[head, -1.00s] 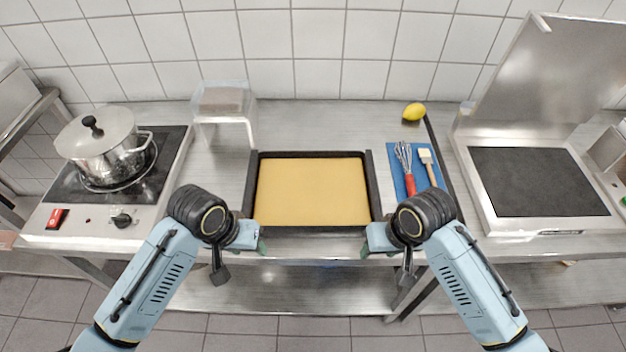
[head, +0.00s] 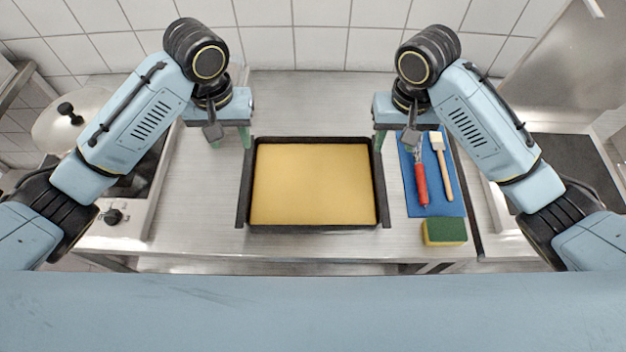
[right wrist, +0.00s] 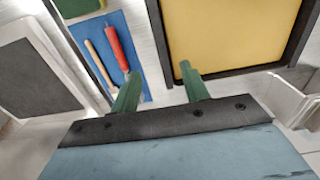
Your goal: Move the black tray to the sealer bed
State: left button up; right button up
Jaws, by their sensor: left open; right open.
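The black tray (head: 313,228) lies flat on the steel counter in the middle of the head view, with a yellow sheet (head: 313,185) filling it. My left gripper (head: 230,142) is open and empty near the tray's far left corner. My right gripper (head: 397,143) is open near the far right corner. In the right wrist view its green fingers (right wrist: 158,72) are apart, with the tray's side wall (right wrist: 155,35) showing between and beyond them; contact cannot be told. The sealer bed (head: 580,165) is a dark plate in a steel frame at the far right, also in the right wrist view (right wrist: 33,75).
A blue mat (head: 440,205) with a red-handled whisk (head: 420,185) and a brush (head: 445,175) lies between tray and sealer. A green and yellow sponge (head: 444,232) sits at the mat's near end. A pot (head: 75,110) on a hob stands left.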

aim_at(246, 177)
pick_arm(q)
jog(key=f, duration=1.3)
jog(key=shift+w+f, duration=0.2)
jog(key=shift+f, duration=0.05)
pick_arm(e)
jog(key=f, duration=1.3)
jog(key=shift+w+f, duration=0.2)
jog(key=shift+f, duration=0.1)
pick_arm(q)
grip_shut()
pick_arm(e)
grip_shut()
pick_arm(q)
jog(key=shift+r, duration=0.1)
pick_arm(e)
jog(key=shift+r, duration=0.1)
